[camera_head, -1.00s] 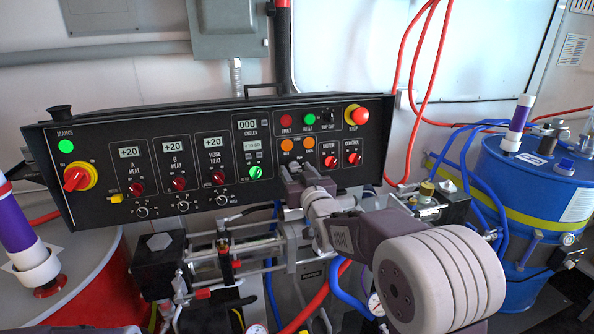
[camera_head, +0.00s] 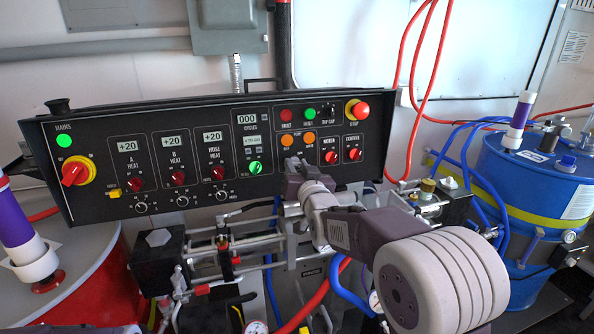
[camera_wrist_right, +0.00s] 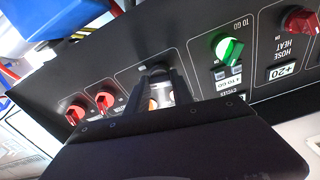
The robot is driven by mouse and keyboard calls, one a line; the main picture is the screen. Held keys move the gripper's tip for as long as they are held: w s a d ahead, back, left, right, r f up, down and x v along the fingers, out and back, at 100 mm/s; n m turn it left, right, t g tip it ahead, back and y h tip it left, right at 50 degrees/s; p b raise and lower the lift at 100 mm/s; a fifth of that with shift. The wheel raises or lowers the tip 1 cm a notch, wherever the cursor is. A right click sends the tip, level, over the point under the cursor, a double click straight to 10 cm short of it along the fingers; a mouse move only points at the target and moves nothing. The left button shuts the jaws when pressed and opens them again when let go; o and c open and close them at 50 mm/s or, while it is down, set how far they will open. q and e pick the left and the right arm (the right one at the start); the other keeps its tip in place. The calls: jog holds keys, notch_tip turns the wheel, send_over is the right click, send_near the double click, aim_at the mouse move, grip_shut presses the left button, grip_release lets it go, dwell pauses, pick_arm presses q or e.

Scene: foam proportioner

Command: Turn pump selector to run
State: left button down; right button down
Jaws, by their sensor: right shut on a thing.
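The black control panel (camera_head: 100,195) fills the middle of the head view. My right gripper (camera_head: 296,168) is at its lower edge, below the orange pump lights (camera_head: 298,140), and covers the pump selector there. In the right wrist view, the fingers of my right gripper (camera_wrist_right: 164,82) reach to a small dark knob, the pump selector (camera_wrist_right: 156,70), and are shut on it. The knob's pointer and its position labels are hidden, so I cannot tell its setting. My left gripper is not in view.
Near the gripper are the green knob (camera_head: 255,167), the red motor knob (camera_head: 331,157) and the red control knob (camera_head: 354,154). The red stop button (camera_head: 359,110) is up to the right. Hoses and pump hardware crowd the space below. A blue drum (camera_head: 545,190) stands at right.

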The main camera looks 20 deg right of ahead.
jog(key=shift+a+m+g+h+b, duration=0.15)
jog(key=shift+m+h+b, duration=0.25)
jog(key=shift+m, duration=1.45)
jog(key=shift+d+m+g+h+b, duration=0.15)
jog(key=shift+m+h+b, duration=0.2)
jog(key=shift+m, duration=1.5)
jog(key=shift+a, duration=0.1)
jog(key=c, duration=1.1)
grip_release()
